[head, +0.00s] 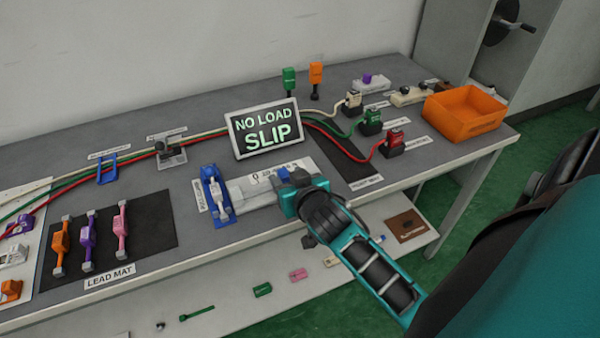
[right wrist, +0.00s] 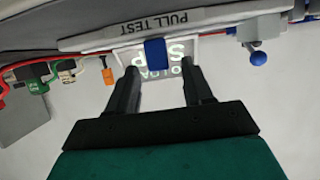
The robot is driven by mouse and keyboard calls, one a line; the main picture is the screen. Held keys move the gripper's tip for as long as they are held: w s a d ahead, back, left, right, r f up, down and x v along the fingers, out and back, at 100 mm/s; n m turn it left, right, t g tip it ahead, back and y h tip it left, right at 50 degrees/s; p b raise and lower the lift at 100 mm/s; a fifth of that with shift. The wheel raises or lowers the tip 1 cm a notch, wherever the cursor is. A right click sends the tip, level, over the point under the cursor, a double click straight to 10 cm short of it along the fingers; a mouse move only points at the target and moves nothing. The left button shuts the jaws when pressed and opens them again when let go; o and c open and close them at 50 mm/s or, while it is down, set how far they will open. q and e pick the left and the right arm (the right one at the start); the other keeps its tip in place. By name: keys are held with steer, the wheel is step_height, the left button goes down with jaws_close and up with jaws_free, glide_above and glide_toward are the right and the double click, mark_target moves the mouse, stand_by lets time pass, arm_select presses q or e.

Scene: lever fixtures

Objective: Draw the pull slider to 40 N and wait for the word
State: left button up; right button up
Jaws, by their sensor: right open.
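The pull test fixture (head: 250,190) is a pale grey block with a number scale on the bench. Its blue slider handle (head: 283,174) stands at the low end of the scale, near the 0. It also shows in the right wrist view (right wrist: 156,53), between my right fingertips or just beyond them. My right gripper (right wrist: 160,72) is open, with a finger on either side of the handle and gaps visible. In the head view my right wrist hides part of the fixture. A display (head: 265,130) reads "NO LOAD SLIP". My left gripper is not in view.
A blue clamp (head: 215,195) stands at the fixture's left end. Orange, purple and pink leads lie on the black lead mat (head: 160,225). White, green and red cables run behind the display to plugs, the red one (head: 392,142) nearest. An orange bin (head: 463,112) stands at right.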

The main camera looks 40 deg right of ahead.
steer(key=v, duration=0.7)
steer(key=shift+s, duration=0.25)
steer(key=shift+a, duration=0.15)
steer(key=s+a+f+n+y, duration=0.1)
steer(key=f, duration=0.1)
steer(key=s+a+f+n+y, duration=0.1)
steer(key=a+f, duration=0.3)
steer(key=shift+s+a+f+n+g+y, duration=0.1)
steer(key=shift+s+f+n+g+y, duration=0.2)
steer(key=shift+s+n+g+y, duration=0.1)
steer(key=s+a+f+n+g+y, duration=0.1)
steer(key=s+a+f+n+y, duration=0.1)
steer(key=s+a+f, duration=0.2)
steer(key=shift+s+a+f, duration=0.4)
steer(key=shift+f, duration=0.5)
